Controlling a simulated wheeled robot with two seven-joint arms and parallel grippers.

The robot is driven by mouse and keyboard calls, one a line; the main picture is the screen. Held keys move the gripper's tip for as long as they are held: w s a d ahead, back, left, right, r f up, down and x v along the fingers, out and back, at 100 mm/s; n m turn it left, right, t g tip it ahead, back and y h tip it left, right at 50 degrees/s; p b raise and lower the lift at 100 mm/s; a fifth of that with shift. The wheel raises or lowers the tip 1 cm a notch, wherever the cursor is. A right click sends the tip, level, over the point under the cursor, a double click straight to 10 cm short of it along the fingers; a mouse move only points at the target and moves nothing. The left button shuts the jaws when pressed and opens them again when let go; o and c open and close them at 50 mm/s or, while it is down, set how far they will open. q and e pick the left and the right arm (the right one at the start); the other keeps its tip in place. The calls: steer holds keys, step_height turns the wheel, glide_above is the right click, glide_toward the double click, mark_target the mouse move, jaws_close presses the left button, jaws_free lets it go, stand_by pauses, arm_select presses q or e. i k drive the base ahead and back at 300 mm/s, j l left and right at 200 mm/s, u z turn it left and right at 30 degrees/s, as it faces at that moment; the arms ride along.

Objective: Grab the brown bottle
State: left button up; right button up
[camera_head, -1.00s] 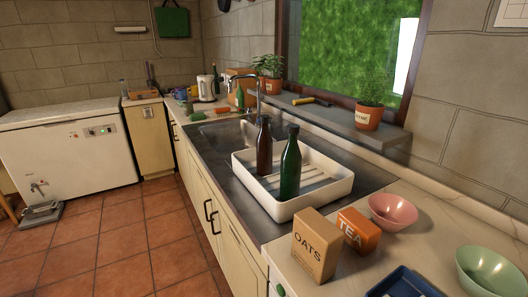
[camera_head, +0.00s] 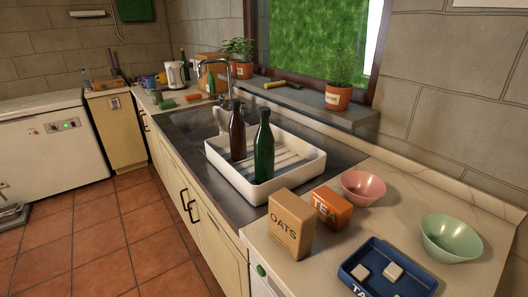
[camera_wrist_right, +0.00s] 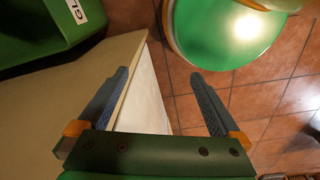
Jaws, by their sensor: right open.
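The brown bottle (camera_head: 237,131) stands upright in the white dish tray (camera_head: 226,186) beside the sink in the head view. A green bottle (camera_head: 264,147) stands just to its right and nearer, also upright in the tray. My right gripper (camera_wrist_right: 165,85) shows in the right wrist view, with its two fingers spread apart and nothing between them. It is over the edge of a pale surface and the tiled floor, and no bottle is in that view. My left gripper is not in view.
An oats box (camera_head: 289,226), a tea box (camera_head: 332,207), a pink bowl (camera_head: 363,187), a green bowl (camera_head: 451,238) and a blue tray (camera_head: 415,284) stand on the near counter. A tap (camera_head: 229,74) rises behind the bottles.

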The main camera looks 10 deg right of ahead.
mark_target(236, 124)
steer(key=i+j+z, duration=0.5)
steer(key=j+z, duration=0.25)
steer(key=j, duration=0.2)
steer(key=i+j+z, duration=0.15)
steer(key=j+z, duration=0.25)
steer(key=j, duration=0.2)
steer(key=j+z, duration=0.4)
steer(key=j, duration=0.15)
steer(key=j+z, duration=0.4)
steer(key=j, duration=0.25)
